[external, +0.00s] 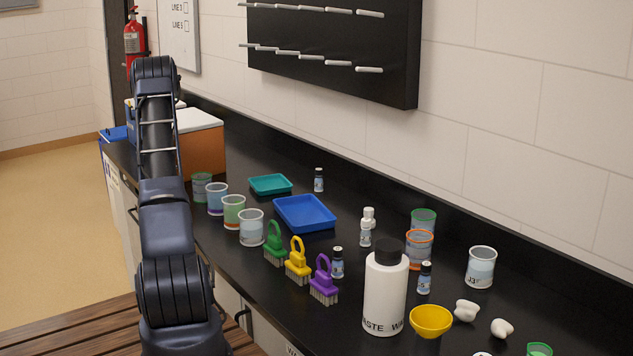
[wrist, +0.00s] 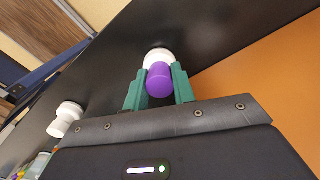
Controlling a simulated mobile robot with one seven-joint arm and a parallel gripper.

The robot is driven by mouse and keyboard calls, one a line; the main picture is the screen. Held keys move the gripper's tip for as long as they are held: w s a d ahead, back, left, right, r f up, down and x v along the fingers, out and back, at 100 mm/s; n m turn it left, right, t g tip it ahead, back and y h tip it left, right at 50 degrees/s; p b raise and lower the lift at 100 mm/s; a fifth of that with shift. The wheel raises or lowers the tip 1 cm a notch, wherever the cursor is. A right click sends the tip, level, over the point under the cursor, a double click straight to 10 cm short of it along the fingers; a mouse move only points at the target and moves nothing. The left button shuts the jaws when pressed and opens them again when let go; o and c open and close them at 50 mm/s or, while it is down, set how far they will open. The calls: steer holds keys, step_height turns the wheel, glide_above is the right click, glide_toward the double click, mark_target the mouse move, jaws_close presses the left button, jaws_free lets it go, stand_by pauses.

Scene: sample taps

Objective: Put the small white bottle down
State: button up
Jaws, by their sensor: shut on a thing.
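In the wrist view my gripper (wrist: 160,80) has its two green fingers shut on a small white bottle (wrist: 158,56) with a purple cap (wrist: 160,80). The cap is between the fingers, and the white part shows beyond it, over the black counter (wrist: 110,60). I cannot tell whether the bottle's base touches the counter. In the external view my arm reaches away along the counter's left end, and it hides my gripper and the held bottle.
An orange-sided box (external: 199,150) stands close by; an orange surface (wrist: 260,80) fills the wrist view's right. A white object (wrist: 66,118) stands left of my gripper. Beakers (external: 251,228), blue tray (external: 304,213), brushes (external: 297,262) and a large white bottle (external: 384,295) crowd the nearer counter.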

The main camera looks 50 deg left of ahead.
steer(key=shift+f, duration=0.2)
steer(key=o, duration=1)
steer(key=shift+r, duration=0.1)
step_height(320, 180, up, 12)
steer(key=shift+r, duration=0.1)
